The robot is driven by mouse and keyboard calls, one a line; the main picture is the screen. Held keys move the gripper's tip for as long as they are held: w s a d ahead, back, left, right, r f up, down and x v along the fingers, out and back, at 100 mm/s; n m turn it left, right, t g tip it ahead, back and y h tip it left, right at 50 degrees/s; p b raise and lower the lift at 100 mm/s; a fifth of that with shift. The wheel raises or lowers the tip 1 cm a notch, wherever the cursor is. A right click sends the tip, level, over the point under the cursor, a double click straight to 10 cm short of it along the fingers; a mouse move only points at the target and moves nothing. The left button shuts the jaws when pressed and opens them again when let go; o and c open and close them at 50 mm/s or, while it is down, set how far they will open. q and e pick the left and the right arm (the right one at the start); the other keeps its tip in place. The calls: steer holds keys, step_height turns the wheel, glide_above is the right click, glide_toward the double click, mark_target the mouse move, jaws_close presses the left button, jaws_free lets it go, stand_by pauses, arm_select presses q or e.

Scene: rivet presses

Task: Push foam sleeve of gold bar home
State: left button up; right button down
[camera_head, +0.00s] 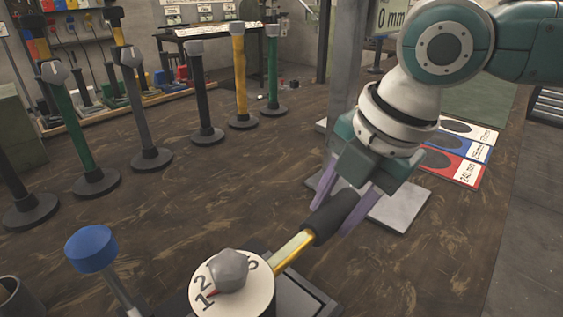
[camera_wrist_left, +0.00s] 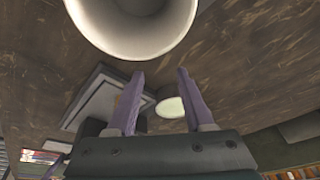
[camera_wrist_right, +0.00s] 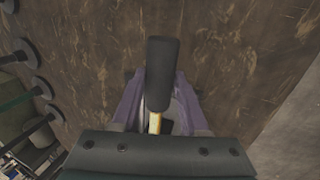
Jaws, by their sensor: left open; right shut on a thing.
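The gold bar (camera_head: 291,252) lies slanted behind the numbered dial and rises toward my right gripper. A black foam sleeve (camera_head: 331,217) sits around its upper end. My right gripper (camera_head: 333,214) is shut on the sleeve, one purple finger on each side. In the right wrist view, the sleeve (camera_wrist_right: 162,72) stands out past the fingers and a short length of gold bar (camera_wrist_right: 155,123) shows below it. The lower end of the bar is hidden behind the dial. My left gripper (camera_wrist_left: 158,88) is open and empty in the left wrist view. It is outside the head view.
A white numbered dial (camera_head: 244,294) with a grey knob and a blue round-topped post (camera_head: 92,249) stand in front. Several upright poles on round bases, including a yellow one (camera_head: 239,80), stand at the left. A grey plate (camera_head: 402,208) lies behind my right gripper.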

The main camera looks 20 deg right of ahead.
mark_target(295, 246)
arm_select(q)
steer(key=shift+r+p, duration=0.35)
arm_select(e)
steer(key=shift+s+a+r, duration=0.15)
steer(key=shift+s+a, duration=0.05)
steer(key=s+a+p, duration=0.2)
steer(key=a+p, duration=0.1)
steer(key=s+a+p, duration=0.1)
steer(key=a, duration=0.1)
steer(key=shift+s+a, duration=0.1)
steer(key=shift+a, duration=0.15)
steer(key=shift+s+a+p, duration=0.15)
steer(key=shift+a+p, duration=0.1)
steer(key=shift+p, duration=0.05)
arm_select(q)
step_height(295, 246, up, 4)
steer(key=shift+r, duration=0.2)
arm_select(e)
steer(key=shift+c, duration=2)
jaws_free()
